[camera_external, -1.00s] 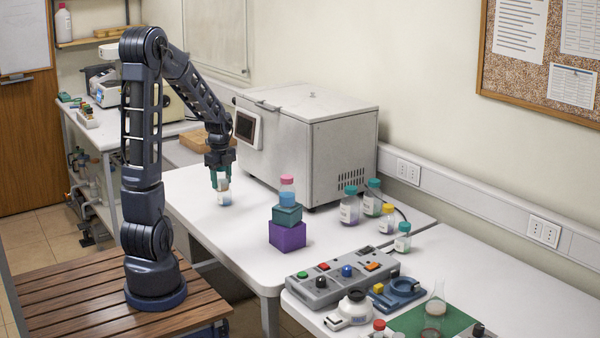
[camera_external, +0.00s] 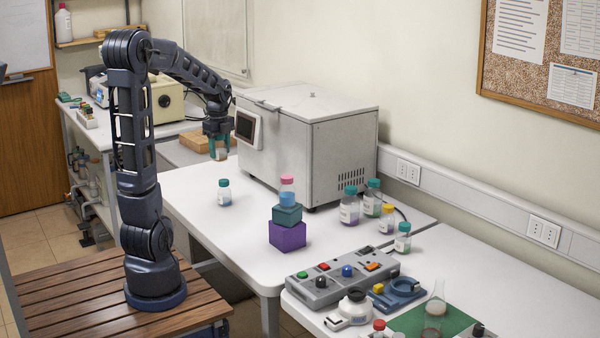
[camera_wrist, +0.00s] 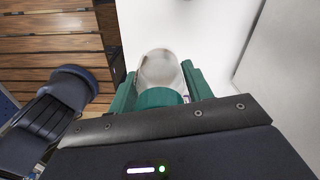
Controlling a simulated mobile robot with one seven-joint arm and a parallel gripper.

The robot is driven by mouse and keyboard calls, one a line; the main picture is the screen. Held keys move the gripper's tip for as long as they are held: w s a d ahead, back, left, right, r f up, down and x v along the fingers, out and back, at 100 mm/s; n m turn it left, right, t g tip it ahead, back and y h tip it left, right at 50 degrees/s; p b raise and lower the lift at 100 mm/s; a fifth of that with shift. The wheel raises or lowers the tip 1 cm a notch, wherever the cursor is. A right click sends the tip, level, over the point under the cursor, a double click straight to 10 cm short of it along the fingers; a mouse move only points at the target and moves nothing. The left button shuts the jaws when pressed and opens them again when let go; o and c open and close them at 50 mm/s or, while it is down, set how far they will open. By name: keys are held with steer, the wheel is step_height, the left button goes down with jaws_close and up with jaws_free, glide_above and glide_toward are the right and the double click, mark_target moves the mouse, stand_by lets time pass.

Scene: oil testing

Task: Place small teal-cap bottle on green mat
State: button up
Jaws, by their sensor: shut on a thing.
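My gripper (camera_external: 218,148) is raised above the far-left part of the white table, its green fingers shut on a teal-cap bottle. In the wrist view the held bottle (camera_wrist: 159,70) has a pale rounded body, with its teal cap toward the gripper. A small teal-cap bottle (camera_external: 224,194) with blue contents and a white label stands upright on the table below, apart from the gripper. The green mat (camera_external: 457,319) lies on the front table, partly cut off by the picture's lower edge.
A flask (camera_external: 435,307) stands on the mat. A pink-cap bottle (camera_external: 287,191) tops a teal block (camera_external: 287,215) on a purple block (camera_external: 287,236). A grey control box (camera_external: 340,277) and blue device (camera_external: 399,293) lie left of the mat. A large grey machine (camera_external: 310,140) stands behind.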

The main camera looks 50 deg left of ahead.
mark_target(220, 137)
step_height(220, 137, up, 4)
steer(key=shift+w+f, duration=0.15)
steer(key=w+d+r+m, duration=0.1)
steer(key=w+d+m, duration=0.5)
steer(key=w+d, duration=1.2)
steer(key=w+d+m, duration=0.3)
steer(key=d, duration=1)
steer(key=w+d+m, duration=0.2)
steer(key=w+d, duration=0.1)
steer(key=d, duration=1.1)
steer(key=s+d+m, duration=0.3)
steer(key=s+d, duration=0.2)
steer(key=d, duration=0.8)
steer(key=s+d+f+m, duration=0.15)
steer(key=s+d, duration=0.25)
steer(key=d, duration=1)
steer(key=s+d+m, duration=0.4)
steer(key=s+d, duration=0.1)
steer(key=d, duration=0.8)
steer(key=shift+n, duration=0.25)
steer(key=shift+w+d+f, duration=0.1)
steer(key=shift+d+f, duration=0.05)
steer(key=shift+f, duration=6.1)
steer(key=shift+d+f, duration=0.1)
steer(key=shift+f, duration=6.1)
